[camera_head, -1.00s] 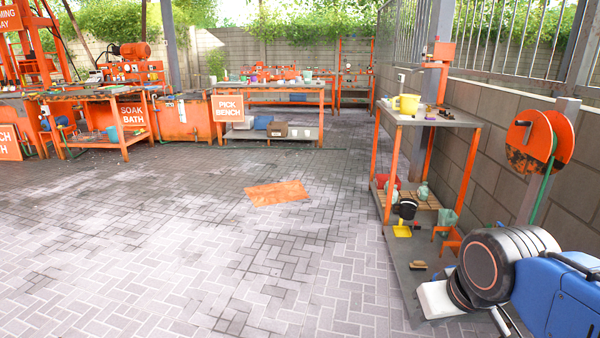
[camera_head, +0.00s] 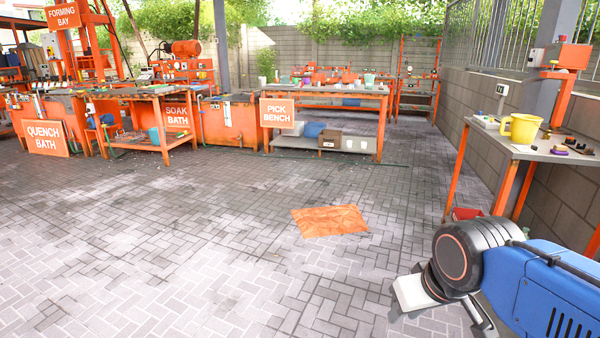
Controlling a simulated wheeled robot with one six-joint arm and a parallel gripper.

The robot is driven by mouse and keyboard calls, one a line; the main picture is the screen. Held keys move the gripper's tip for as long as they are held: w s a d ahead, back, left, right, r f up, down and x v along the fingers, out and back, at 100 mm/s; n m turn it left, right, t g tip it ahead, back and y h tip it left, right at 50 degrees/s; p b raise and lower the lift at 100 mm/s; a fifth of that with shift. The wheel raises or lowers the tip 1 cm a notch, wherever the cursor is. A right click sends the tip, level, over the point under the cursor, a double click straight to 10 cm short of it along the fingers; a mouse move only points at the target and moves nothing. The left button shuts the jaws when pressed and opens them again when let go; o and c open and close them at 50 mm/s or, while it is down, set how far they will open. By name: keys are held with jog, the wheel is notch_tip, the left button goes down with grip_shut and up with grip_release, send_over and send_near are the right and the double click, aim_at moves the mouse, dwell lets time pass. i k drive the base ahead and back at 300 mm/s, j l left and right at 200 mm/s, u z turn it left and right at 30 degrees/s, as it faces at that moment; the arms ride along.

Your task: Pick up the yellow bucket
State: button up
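My blue arm (camera_head: 565,295) with a thick black joint reaches in from the lower right. Nothing is seen held.
Small dark items (camera_head: 560,149) lie on the workbench beside the bucket. A red container (camera_head: 466,214) is partly visible on its lower shelf. An orange sheet (camera_head: 330,221) lies on the paving. The pick bench (camera_head: 325,92) and soak bath (camera_head: 178,118) stand behind.

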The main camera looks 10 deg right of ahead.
aim_at(524, 128)
jog(key=i+z, duration=0.1)
jog(key=i, duration=0.8)
jog(key=i+j+z, duration=0.15)
jog(key=i, duration=0.75)
